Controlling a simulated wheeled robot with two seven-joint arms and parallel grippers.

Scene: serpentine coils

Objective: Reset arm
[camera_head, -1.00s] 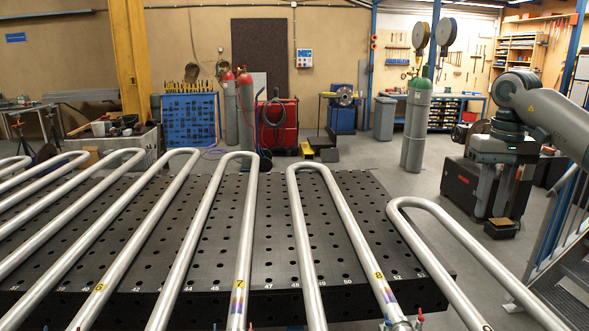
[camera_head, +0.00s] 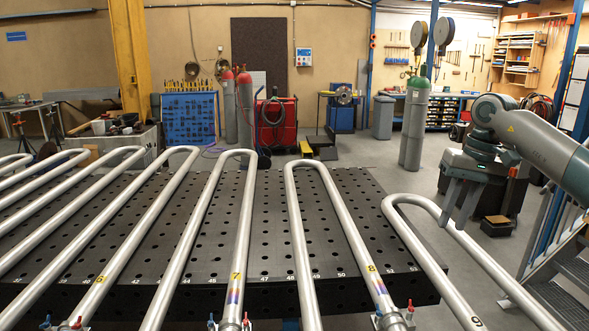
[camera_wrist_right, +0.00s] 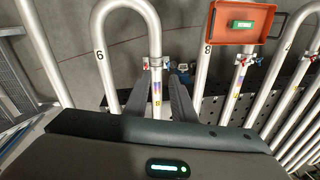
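My right gripper (camera_head: 458,222) hangs from my right arm at the right of the head view, fingers pointing down, close to the bend of the rightmost steel coil tube (camera_head: 480,262). Its two fingers are apart with nothing seen between them. In the right wrist view the gripper (camera_wrist_right: 158,78) also shows two separated fingers, over a tube. I cannot tell whether the fingers touch the tube. My left gripper is not in view.
Several bent steel tubes run over a black perforated table (camera_head: 265,230). Gas cylinders (camera_head: 414,125) stand behind it, and stairs (camera_head: 565,270) are at the right. The right wrist view shows an orange tray (camera_wrist_right: 222,30) holding a green thing (camera_wrist_right: 242,24).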

